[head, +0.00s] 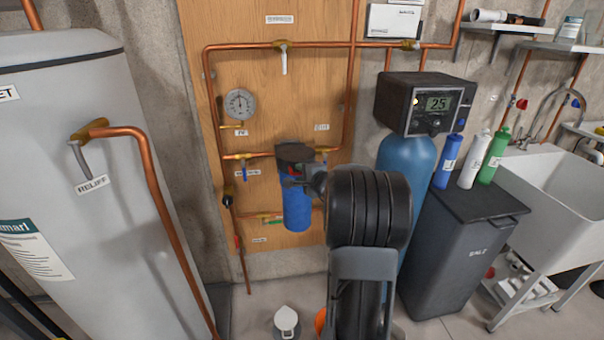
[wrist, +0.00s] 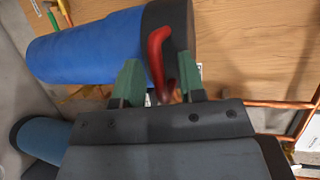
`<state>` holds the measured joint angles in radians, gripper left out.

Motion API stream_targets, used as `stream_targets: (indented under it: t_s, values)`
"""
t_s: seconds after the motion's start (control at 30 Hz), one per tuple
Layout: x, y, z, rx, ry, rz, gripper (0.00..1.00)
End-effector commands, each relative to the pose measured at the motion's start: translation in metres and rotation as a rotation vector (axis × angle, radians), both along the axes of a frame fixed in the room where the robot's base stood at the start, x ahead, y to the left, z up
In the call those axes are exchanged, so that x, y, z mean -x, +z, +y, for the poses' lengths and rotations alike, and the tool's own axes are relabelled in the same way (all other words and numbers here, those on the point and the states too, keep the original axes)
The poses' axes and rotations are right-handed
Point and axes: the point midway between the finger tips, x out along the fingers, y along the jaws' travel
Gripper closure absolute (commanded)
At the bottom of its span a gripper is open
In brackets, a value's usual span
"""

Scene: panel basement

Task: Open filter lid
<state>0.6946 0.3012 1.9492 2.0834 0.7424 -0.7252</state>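The filter is a blue cylinder (head: 297,210) with a black lid (head: 294,151), mounted on the wooden panel in the head view. In the wrist view the blue body (wrist: 85,45) lies sideways, with its black top (wrist: 178,32) to the right. A red curved handle (wrist: 157,50) is at the black part. My gripper (wrist: 162,82) has two green fingertips, set apart, with the red handle between them and small gaps visible. In the head view my gripper (head: 297,178) is in front of the filter just below the lid, partly hidden by my arm.
Copper pipes (head: 340,45) and a pressure gauge (head: 240,104) surround the filter on the panel. A grey tank (head: 85,200) stands left. A blue softener vessel (head: 405,155) and a dark bin (head: 455,255) stand right. A white jug (head: 287,322) is on the floor.

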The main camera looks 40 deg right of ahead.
Motion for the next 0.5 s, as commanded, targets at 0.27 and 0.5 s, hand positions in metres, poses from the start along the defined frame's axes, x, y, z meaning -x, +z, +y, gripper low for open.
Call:
stream_targets:
  t_s: [0.27, 0.5]
  values:
    - [-0.0024, -0.0011, 0.0000, 0.000, 0.000, 0.001, 0.63]
    - [-0.0023, -0.0010, 0.0000, 0.000, 0.000, 0.001, 0.80]
